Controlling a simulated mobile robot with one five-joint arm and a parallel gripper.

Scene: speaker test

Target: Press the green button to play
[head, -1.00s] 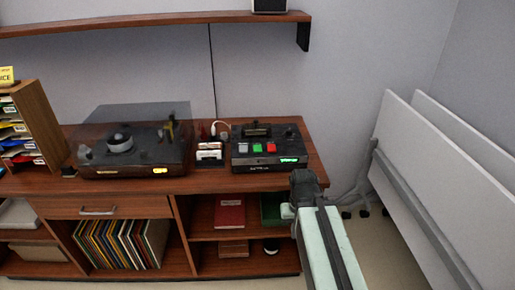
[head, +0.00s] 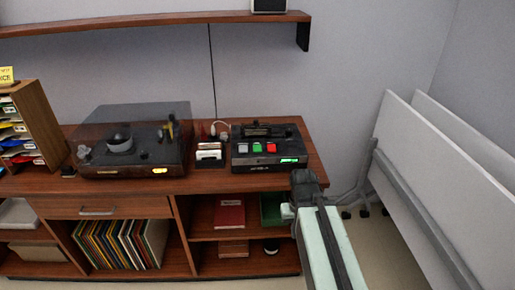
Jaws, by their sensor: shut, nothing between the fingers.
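The green button (head: 257,148) is on the top of a dark player box (head: 268,165). It sits between a pale button (head: 243,148) and a red button (head: 271,148). A small green display (head: 289,160) glows on the box's front right. My gripper (head: 304,180) is the dark end of my pale green arm, just in front of and to the right of the box in the picture. It is shut and empty, apart from the buttons; its fingers are hard to make out.
The box stands near the right end of a wooden cabinet (head: 210,184). A turntable (head: 130,145) and a small card holder (head: 209,157) are to its left. A shelf (head: 150,25) hangs above. Pale folded panels (head: 440,165) stand at the right.

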